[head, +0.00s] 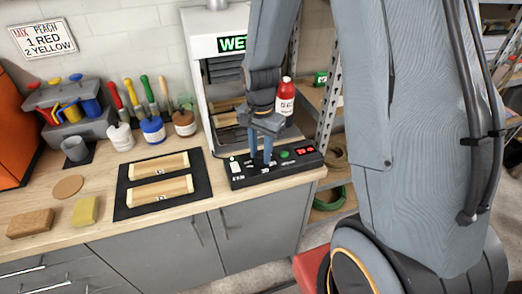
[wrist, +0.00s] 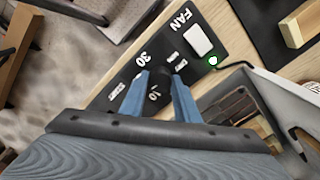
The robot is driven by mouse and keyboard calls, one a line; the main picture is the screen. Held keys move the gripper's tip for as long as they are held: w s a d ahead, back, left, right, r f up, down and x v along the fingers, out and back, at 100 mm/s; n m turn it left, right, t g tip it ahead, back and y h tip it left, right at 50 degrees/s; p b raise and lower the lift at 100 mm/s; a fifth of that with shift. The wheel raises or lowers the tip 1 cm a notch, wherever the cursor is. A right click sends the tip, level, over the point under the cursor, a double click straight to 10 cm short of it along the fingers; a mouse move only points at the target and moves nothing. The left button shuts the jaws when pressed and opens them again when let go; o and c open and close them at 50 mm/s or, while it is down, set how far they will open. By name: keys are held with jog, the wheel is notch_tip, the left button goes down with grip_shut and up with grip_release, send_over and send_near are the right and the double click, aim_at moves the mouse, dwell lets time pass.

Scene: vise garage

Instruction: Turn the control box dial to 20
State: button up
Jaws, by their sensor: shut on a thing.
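The black control box (head: 236,180) sits at the right end of the wooden counter. It also shows in the wrist view (wrist: 207,75), with the word FAN, a white rocker switch (wrist: 200,40) and the number 30 beside the dial. My gripper (head: 261,160) reaches down onto the box from above. In the wrist view, the two blue-grey fingers of my gripper (wrist: 160,88) are shut on the black dial (wrist: 158,84), one on each side. The dial's pointer and exact setting cannot be made out.
The box carries a green button (head: 285,155) and a small red display (head: 304,151). A black mat (head: 122,205) with two wooden blocks lies left of the box. A metal shelf post (head: 328,105) rises at the right.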

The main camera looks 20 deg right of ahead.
aim_at(261, 155)
jog(key=shift+m+p, duration=0.3)
jog(key=shift+m, duration=1.9)
jog(key=o, duration=1)
jog(key=shift+o, duration=0.2)
jog(key=shift+r, duration=0.1)
jog(key=shift+r+b, duration=1.05)
jog(key=shift+r, duration=2.8)
jog(key=shift+f, duration=0.1)
